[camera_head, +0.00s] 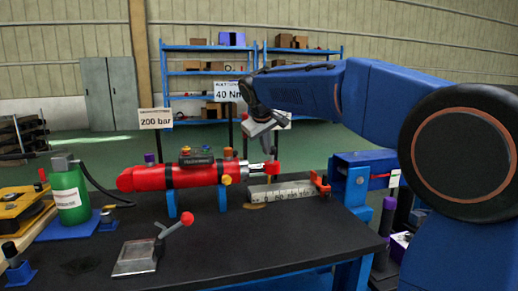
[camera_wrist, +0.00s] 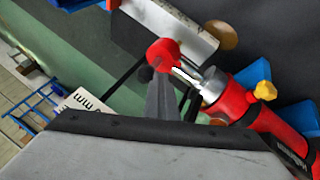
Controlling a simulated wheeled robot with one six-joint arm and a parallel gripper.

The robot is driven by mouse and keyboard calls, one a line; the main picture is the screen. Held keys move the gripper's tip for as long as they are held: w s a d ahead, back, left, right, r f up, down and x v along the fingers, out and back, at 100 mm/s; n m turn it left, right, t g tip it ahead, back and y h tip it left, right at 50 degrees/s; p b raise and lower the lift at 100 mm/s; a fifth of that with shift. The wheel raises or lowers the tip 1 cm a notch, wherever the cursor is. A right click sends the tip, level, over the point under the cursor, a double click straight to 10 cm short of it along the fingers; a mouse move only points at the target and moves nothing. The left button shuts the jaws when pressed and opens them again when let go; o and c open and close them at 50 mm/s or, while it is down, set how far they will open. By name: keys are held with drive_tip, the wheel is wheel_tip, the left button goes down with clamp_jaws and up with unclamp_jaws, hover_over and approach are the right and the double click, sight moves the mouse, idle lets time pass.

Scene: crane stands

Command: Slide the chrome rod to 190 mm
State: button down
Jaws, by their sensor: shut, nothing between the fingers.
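A red cylinder (camera_head: 195,176) lies level on blue supports on the dark bench. Its short chrome rod (camera_head: 256,167) points right and ends in a red knob (camera_head: 272,168). In the wrist view the rod (camera_wrist: 186,73) shows between the knob (camera_wrist: 163,53) and the red cylinder (camera_wrist: 240,105). A pale scale (camera_head: 282,191) lies right of the cylinder, its numbers too small to read. My gripper (camera_head: 270,155) is shut and empty, its tips close to the knob. In the wrist view the fingers (camera_wrist: 160,82) overlap the knob's edge; I cannot tell whether they touch.
An orange-red bracket (camera_head: 320,184) stands at the scale's right end. A tilted grey box with a red-knobbed lever (camera_head: 136,257) sits at the bench front. A green bottle (camera_head: 68,190) with a black hose stands left. The front middle of the bench is clear.

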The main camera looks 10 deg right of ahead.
drive_tip(key=d, duration=1.6)
drive_tip(key=shift+d, duration=0.2)
drive_tip(key=shift+a, duration=0.1)
drive_tip(key=s+a+r, duration=0.6)
drive_tip(key=s+r, duration=0.1)
drive_tip(key=r, duration=0.1)
drive_tip(key=s+a+f+m+y, duration=0.1)
drive_tip(key=s+a+f, duration=0.1)
drive_tip(key=s+f, duration=0.9)
drive_tip(key=s+a+f+m+g+y, duration=0.1)
drive_tip(key=s+a+f, duration=0.2)
drive_tip(key=s+f, duration=0.8)
drive_tip(key=s+a+f+m+y, duration=0.1)
drive_tip(key=s+a+f+m, duration=0.1)
drive_tip(key=s+f, duration=0.8)
drive_tip(key=s, duration=0.6)
drive_tip(key=shift+a+f+g, duration=0.3)
drive_tip(key=shift+f+g, duration=0.1)
